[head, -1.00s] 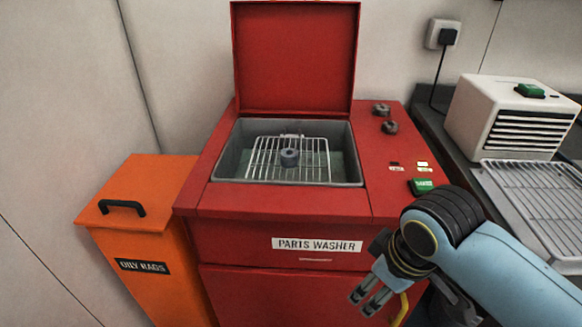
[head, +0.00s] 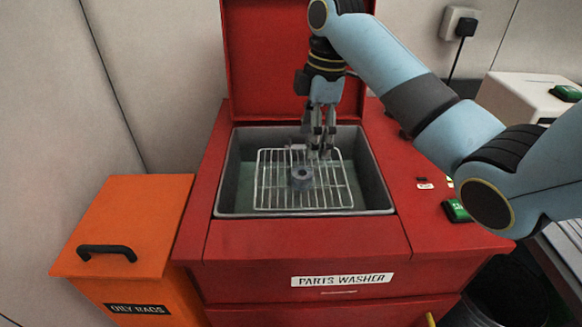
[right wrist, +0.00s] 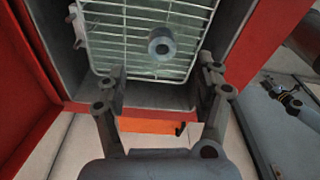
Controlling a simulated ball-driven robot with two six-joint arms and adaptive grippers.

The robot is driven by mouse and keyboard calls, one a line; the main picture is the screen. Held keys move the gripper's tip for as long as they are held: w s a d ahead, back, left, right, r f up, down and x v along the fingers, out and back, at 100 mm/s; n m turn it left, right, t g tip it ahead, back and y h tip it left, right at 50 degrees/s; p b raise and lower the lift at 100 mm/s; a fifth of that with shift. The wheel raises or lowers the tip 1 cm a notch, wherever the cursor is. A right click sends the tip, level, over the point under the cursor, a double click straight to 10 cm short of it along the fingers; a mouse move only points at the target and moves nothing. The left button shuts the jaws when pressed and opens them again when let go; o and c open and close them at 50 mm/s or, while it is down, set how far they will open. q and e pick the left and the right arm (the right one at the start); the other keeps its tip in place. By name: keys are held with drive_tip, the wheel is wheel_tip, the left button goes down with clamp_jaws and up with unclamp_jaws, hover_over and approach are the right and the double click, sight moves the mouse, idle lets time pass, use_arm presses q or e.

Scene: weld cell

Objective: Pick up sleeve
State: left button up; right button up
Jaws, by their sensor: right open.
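The sleeve (head: 302,184) is a short grey ring with a hole through it. It stands on the wire rack (head: 262,192) inside the open basin of the red parts washer (head: 300,238). My right gripper (head: 320,152) is over the basin, pointing down, open and empty, above and slightly behind the sleeve. In the right wrist view the sleeve (right wrist: 158,35) shows beyond the open fingertips (right wrist: 163,74), apart from them, roughly in line with the gap. My left gripper is not in view.
The washer's raised lid (head: 262,60) stands close behind my right gripper. The basin walls surround the rack. An orange oily rags bin (head: 125,225) is at the left. A white box-shaped unit (head: 525,95) is at the right, past my arm.

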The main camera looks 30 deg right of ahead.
sight(302, 172)
drive_tip(key=f, duration=0.4)
drive_tip(key=shift+s+a, duration=0.3)
drive_tip(key=shift+w+f, duration=0.15)
drive_tip(key=shift+f, duration=0.1)
drive_tip(key=f, duration=0.1)
drive_tip(key=a+f, duration=0.1)
drive_tip(key=f, duration=0.2)
drive_tip(key=shift+w+a+f, duration=0.15)
drive_tip(key=shift+w, duration=0.15)
drive_tip(key=shift+f, duration=0.3)
drive_tip(key=shift+c, duration=1.5)
drive_tip(key=c, duration=0.7)
clamp_jaws()
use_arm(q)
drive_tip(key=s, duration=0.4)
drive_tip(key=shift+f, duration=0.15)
